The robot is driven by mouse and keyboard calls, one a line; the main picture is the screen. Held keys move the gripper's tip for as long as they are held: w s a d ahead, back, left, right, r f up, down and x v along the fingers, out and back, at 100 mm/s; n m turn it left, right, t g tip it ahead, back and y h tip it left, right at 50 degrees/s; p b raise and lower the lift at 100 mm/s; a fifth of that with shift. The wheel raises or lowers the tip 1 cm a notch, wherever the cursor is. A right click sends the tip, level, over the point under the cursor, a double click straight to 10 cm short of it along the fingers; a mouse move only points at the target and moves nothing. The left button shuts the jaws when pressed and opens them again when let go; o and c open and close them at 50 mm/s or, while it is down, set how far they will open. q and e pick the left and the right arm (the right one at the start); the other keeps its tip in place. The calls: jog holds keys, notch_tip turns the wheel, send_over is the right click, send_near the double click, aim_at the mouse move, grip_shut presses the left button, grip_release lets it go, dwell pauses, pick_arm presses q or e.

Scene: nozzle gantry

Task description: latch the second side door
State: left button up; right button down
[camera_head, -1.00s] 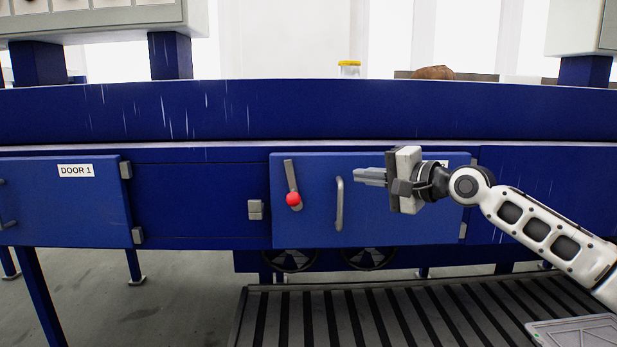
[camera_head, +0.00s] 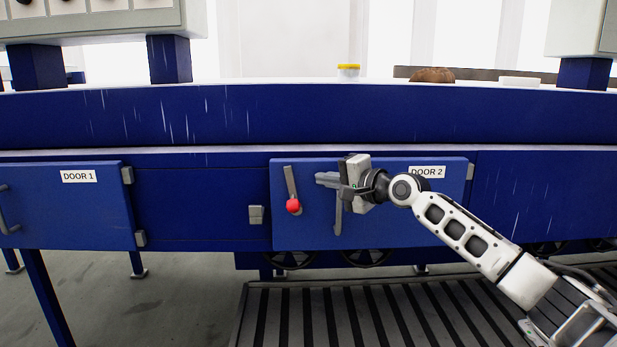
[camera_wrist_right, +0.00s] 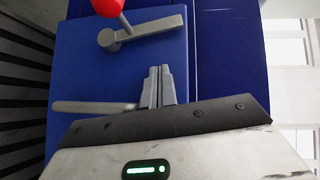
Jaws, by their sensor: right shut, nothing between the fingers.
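The second side door (camera_head: 400,220) is a blue panel labelled DOOR 2, lying against the blue frame in the head view. Its latch is a grey lever (camera_head: 290,182) with a red knob (camera_head: 293,206) at the lower end, tilted slightly from vertical. In the right wrist view the lever (camera_wrist_right: 150,30) and red knob (camera_wrist_right: 108,6) show ahead of the fingers. A grey bar handle (camera_head: 338,218) is partly hidden behind my right gripper (camera_head: 318,179). That gripper is shut and empty, its tips right of the lever and apart from it. My left gripper is not in view.
A grey catch block (camera_head: 256,214) sits on the frame left of the door. DOOR 1 (camera_head: 60,215) is at the far left. A dark slatted platform (camera_head: 330,315) lies below. A yellow-lidded jar (camera_head: 348,71) and a brown lump (camera_head: 433,75) are on top.

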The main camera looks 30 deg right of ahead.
aim_at(307, 182)
jog(key=shift+w+a+f+p, duration=0.1)
jog(key=shift+w+a+p, duration=0.15)
jog(key=shift+w+a, duration=0.25)
jog(key=shift+w+a+p, duration=0.25)
jog(key=shift+w+a, duration=0.05)
jog(key=shift+a, duration=0.35)
jog(key=shift+w+a+f, duration=0.1)
jog(key=shift+w+a, duration=0.05)
jog(key=shift+a, duration=0.15)
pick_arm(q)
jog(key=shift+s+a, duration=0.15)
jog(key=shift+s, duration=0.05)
pick_arm(e)
jog(key=shift+w+a+f, duration=0.15)
jog(key=shift+w+a, duration=0.05)
jog(key=shift+a, duration=0.05)
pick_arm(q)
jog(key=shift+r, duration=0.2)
pick_arm(e)
jog(key=shift+a, duration=0.1)
